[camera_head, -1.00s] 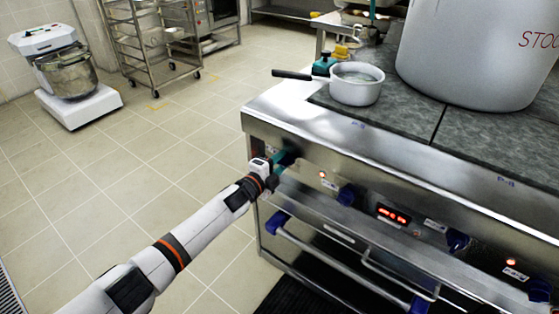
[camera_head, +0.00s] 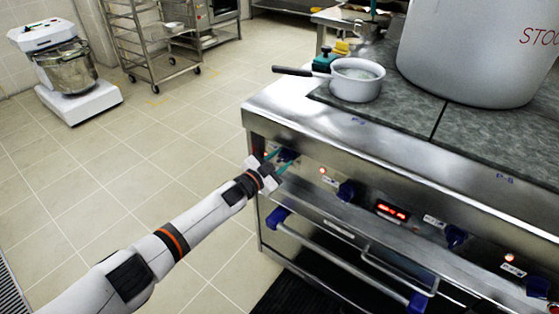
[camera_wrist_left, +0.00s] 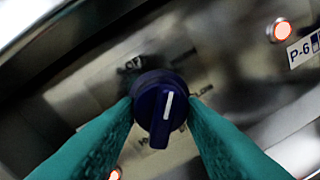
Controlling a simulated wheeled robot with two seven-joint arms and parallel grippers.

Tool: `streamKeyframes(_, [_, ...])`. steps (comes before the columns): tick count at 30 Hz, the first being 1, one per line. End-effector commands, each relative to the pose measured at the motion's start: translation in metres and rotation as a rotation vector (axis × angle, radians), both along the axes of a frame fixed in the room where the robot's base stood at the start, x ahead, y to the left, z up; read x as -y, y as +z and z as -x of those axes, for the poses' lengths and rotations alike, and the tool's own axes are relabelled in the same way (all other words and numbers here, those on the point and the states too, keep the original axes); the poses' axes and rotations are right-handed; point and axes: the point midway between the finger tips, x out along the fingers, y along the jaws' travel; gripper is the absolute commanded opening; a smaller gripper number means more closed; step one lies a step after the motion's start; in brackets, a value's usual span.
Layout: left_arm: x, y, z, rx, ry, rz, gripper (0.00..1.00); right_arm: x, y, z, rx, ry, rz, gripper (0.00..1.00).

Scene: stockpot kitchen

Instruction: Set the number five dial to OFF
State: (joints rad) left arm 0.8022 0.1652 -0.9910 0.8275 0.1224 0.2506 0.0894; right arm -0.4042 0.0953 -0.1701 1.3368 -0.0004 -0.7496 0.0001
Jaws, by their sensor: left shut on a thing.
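The leftmost blue dial (camera_head: 287,155) is on the steel front panel of the range, at its left end. In the left wrist view the dial (camera_wrist_left: 160,108) has a white pointer line aimed up and slightly right. Blurred lettering that looks like OFF (camera_wrist_left: 130,66) is at its upper left, and LOW seems printed to its right. My left gripper (camera_head: 279,161) is at this dial, its two teal fingers closed on opposite sides of the knob. No number five label is readable; a P-6 label (camera_wrist_left: 303,51) is to the right. My right gripper is out of view.
More blue dials, such as this neighbouring one (camera_head: 346,191), line the panel to the right, with lit red lamps and a red display (camera_head: 392,212). Oven handles (camera_head: 330,258) stick out below. A saucepan (camera_head: 356,80) and stockpot (camera_head: 470,55) stand on top.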

Motion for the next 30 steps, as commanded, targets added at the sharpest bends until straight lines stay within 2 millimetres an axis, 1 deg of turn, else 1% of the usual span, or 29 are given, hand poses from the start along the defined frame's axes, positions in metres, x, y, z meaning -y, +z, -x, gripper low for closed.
streamKeyframes(1, [-0.001, -0.003, 0.0, -0.028, 0.001, 0.032, 0.14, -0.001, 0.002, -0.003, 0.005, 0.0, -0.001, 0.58])
streamKeyframes(4, [-0.001, -0.003, 0.0, -0.085, 0.001, 0.112, 0.14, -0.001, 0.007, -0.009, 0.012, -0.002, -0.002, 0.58])
streamKeyframes(7, [0.0, -0.004, 0.001, -0.139, 0.0, 0.187, 0.14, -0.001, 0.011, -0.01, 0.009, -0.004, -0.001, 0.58])
streamKeyframes(9, [0.0, -0.004, 0.001, -0.178, 0.0, 0.24, 0.14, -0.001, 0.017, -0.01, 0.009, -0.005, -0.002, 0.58])
streamKeyframes(18, [0.001, -0.004, 0.001, -0.321, 0.001, 0.437, 0.14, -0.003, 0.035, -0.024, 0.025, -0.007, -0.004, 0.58])
streamKeyframes(24, [0.001, -0.004, 0.001, -0.384, 0.001, 0.525, 0.14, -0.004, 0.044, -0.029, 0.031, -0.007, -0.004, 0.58])
streamKeyframes(30, [0.001, -0.004, 0.002, -0.42, 0.001, 0.573, 0.14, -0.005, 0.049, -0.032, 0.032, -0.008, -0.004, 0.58])
